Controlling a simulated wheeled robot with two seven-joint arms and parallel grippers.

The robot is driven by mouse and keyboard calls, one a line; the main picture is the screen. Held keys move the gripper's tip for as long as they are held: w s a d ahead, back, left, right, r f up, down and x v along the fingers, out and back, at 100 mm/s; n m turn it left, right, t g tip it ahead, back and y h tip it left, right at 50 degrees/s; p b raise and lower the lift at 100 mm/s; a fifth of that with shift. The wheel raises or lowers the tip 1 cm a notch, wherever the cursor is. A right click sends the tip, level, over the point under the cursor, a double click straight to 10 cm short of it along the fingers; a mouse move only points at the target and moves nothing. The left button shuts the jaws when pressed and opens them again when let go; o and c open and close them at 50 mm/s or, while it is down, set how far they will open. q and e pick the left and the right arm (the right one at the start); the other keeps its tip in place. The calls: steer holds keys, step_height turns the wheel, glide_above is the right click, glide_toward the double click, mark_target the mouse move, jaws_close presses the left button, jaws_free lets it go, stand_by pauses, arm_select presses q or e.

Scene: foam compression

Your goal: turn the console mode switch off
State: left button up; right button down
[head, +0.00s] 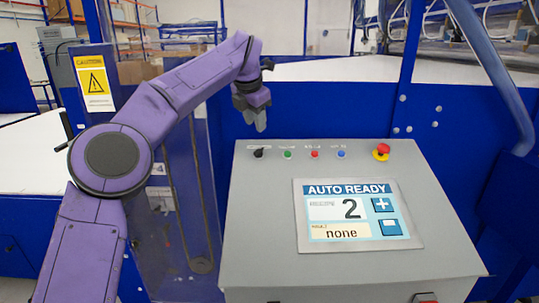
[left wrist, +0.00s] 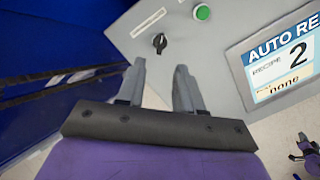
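The console mode switch (head: 258,153) is a small black knob at the left end of the row of controls on the grey console (head: 255,240). It also shows in the left wrist view (left wrist: 160,42), just beyond the fingertips, with a pale label beside it. The console screen (head: 352,212) reads "AUTO READY", recipe 2 and "none". My left gripper (head: 255,122) points down above and behind the switch in the head view. Its two fingers (left wrist: 160,70) are apart, with nothing between them and not visibly touching the switch.
Right of the switch are a green button (head: 287,155), a red button (head: 314,154), a blue button (head: 341,155) and a red emergency stop (head: 382,150). Blue machine panels stand behind the console. A clear panel with a yellow caution sign (head: 93,82) is at left.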

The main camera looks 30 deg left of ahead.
mark_target(259, 149)
arm_select(q)
steer(key=x, duration=1)
steer(key=shift+s, duration=0.1)
steer(key=shift+f, duration=0.4)
jaws_close()
